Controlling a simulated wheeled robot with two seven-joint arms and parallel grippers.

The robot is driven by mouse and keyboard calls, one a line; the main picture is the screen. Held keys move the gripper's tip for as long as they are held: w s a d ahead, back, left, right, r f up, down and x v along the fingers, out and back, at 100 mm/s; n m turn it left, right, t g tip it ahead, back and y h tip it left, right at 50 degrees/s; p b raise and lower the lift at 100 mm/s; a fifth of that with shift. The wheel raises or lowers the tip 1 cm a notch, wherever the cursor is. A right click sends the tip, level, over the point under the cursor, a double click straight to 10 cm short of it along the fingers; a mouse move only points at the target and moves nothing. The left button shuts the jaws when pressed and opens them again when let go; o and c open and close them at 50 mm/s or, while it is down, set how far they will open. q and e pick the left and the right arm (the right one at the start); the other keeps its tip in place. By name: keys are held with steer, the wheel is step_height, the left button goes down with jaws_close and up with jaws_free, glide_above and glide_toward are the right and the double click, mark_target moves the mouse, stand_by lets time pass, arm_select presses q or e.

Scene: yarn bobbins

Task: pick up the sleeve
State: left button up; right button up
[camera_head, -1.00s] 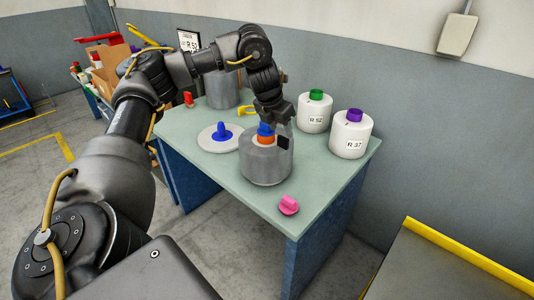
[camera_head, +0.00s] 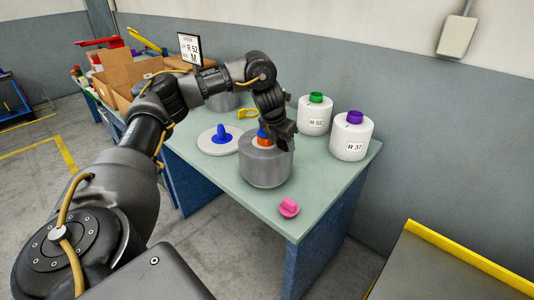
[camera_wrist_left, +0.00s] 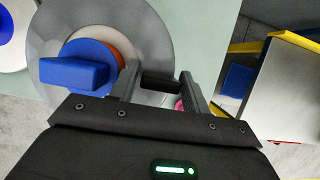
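A grey, see-through-looking cylinder (camera_head: 267,172), which I take to be the sleeve, stands upright near the table's front. An orange ring (camera_head: 264,142) and a blue knob sit inside its top; the blue knob (camera_wrist_left: 75,70) is clear in the left wrist view. My left gripper (camera_head: 282,143) is down at the cylinder's top, over its right rim. In the left wrist view the fingers (camera_wrist_left: 160,83) stand around the rim's right edge with a dark block between them; I cannot tell whether they grip the wall. My right gripper is not in view.
White bobbins with a green cap (camera_head: 314,115) and a purple cap (camera_head: 351,136) stand to the right. A pink knob (camera_head: 289,207) lies near the front edge. A white disc with a blue knob (camera_head: 219,140) lies left. Another grey cylinder (camera_head: 222,101) stands behind, partly hidden.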

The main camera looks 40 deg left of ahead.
arm_select(q)
steer(key=c, duration=0.9)
step_height(320, 180, up, 18)
steer(key=p, duration=0.4)
